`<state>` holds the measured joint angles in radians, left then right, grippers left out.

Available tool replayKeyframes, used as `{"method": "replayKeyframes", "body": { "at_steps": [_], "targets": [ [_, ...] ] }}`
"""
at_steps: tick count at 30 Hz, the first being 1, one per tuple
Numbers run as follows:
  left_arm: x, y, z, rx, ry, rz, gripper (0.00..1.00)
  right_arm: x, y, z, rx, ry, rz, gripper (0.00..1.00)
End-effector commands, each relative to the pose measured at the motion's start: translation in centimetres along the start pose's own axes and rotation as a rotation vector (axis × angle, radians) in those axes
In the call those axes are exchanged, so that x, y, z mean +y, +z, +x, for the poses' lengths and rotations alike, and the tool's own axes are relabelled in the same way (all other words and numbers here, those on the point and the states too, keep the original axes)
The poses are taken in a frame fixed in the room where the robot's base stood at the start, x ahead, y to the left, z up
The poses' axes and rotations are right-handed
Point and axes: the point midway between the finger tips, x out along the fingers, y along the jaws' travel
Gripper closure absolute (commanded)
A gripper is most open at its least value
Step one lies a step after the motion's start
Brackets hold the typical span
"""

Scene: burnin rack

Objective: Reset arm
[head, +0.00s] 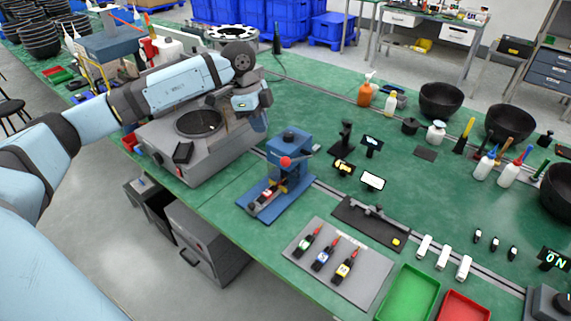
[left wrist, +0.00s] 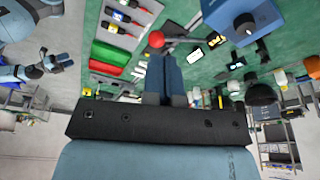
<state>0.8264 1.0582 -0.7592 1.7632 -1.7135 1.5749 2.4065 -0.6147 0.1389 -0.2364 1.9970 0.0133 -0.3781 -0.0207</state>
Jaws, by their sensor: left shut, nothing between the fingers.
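The green bench (head: 335,215) holds a grey board (head: 345,278) with several small devices, a green tray (head: 408,293), a red tray (head: 462,306) and black bowls (head: 441,100). The press with a red knob stands close to my left gripper. Bench space right of the press is partly clear.

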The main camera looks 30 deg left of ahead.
Motion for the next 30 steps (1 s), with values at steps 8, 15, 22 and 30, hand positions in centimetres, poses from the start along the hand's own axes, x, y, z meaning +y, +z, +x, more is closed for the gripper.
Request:
{"method": "replayKeyframes", "body": {
  "at_steps": [8, 15, 22, 30],
  "targets": [
    [0.0, 0.1, -1.8, -0.001, 0.0, 0.0, 1.0, 0.2, 0.2, 0.1, 0.0, 0.003, -0.001, 0.49],
    [0.0, 0.0, -1.8, -0.001, 0.0, 0.0, 1.0, 0.2, 0.4, 0.2, -0.003, 0.003, -0.001, 0.49],
    [0.0, 0.0, -1.8, 0.0, 0.0, 0.0, 1.0, 0.2, 0.5, 0.2, -0.004, 0.003, -0.001, 0.49],
    [3.2, -5.7, 3.4, 0.26, 0.088, 0.202, 1.0, 0.1, 0.1, 0.0, -0.004, 0.002, -0.001, 0.49]
  ]
}}
